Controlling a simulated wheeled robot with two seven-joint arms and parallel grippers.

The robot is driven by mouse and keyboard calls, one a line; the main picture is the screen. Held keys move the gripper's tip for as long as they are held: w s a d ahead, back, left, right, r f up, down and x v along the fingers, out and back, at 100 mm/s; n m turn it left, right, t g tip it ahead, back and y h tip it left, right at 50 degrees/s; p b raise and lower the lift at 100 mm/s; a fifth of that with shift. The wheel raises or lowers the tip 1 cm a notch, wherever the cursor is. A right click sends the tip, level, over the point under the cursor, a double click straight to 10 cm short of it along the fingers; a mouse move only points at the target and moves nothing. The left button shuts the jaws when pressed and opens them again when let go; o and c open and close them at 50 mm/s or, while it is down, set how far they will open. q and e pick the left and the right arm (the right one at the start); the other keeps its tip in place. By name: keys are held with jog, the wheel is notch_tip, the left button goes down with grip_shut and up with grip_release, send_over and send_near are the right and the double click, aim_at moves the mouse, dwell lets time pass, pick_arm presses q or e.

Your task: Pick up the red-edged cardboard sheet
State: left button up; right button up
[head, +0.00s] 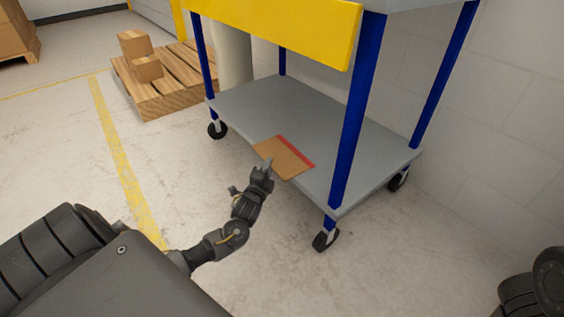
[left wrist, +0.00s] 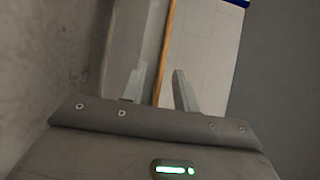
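The brown cardboard sheet (head: 286,162) with a red strip along its far edge lies flat on the grey lower shelf (head: 300,112) of a cart. Its near part sticks out past the shelf's front edge. My left gripper (head: 268,164) is at the sheet's near left side. In the left wrist view the sheet (left wrist: 168,50) shows edge-on as a thin brown line running between the two fingers (left wrist: 160,88). The fingers are open, one on each side, with visible gaps to the sheet. My right gripper is not in view.
The cart has blue posts (head: 357,110), black casters (head: 326,239) and a yellow panel (head: 290,25) above the lower shelf. A wooden pallet (head: 165,90) with cardboard boxes (head: 136,44) stands at the back left. The floor around the cart's front is clear.

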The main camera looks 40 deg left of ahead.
pick_arm(q)
jog(key=shift+w+a, duration=0.15)
jog(key=shift+w, duration=0.4)
grip_shut()
jog(key=shift+r, duration=0.15)
